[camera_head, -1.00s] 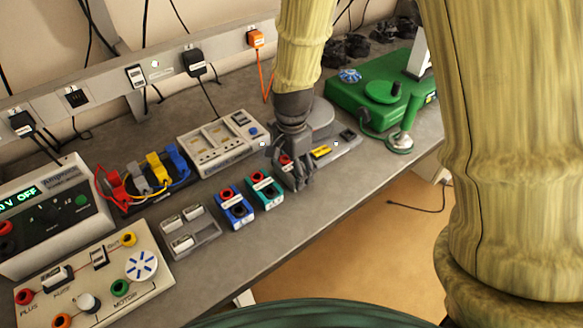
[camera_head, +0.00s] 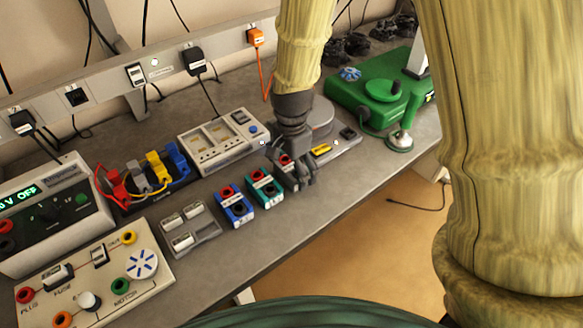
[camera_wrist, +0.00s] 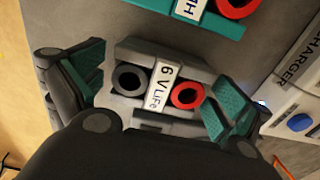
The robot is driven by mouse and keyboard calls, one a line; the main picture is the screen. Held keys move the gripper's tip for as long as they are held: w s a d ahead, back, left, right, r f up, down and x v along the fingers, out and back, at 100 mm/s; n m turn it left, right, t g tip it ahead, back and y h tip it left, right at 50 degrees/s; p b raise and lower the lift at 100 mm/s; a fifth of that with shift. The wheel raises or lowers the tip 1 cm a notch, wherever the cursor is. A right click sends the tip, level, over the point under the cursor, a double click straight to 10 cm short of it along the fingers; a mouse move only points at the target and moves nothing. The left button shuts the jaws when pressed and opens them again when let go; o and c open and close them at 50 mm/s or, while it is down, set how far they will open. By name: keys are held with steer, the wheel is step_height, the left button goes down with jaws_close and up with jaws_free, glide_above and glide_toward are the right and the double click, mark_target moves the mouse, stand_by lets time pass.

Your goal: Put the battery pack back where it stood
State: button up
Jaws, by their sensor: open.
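The grey battery pack (camera_wrist: 157,88), labelled "6 V LiFe", has one black and one red socket. It stands upright on the bench, at the end of the row beside the teal pack (camera_head: 265,188). My gripper (camera_wrist: 160,92) is open around it, with a green-padded finger at each side and gaps visible. In the head view my gripper (camera_head: 296,172) hides part of the grey pack (camera_head: 287,180). The blue pack (camera_head: 235,206) stands on the far side of the teal one.
The white charger (camera_head: 222,142) stands behind the row. A grey tray with cells (camera_head: 189,230) lies to the left. A scale-like device (camera_head: 335,146) is close to the right of my gripper. The bench's front edge (camera_head: 300,212) is near, with bare surface before it.

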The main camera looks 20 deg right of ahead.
mark_target(292, 166)
step_height(292, 166, up, 12)
steer(key=b, duration=0.1)
steer(key=shift+b, duration=0.3)
stand_by(0.4)
steer(key=shift+r, duration=0.15)
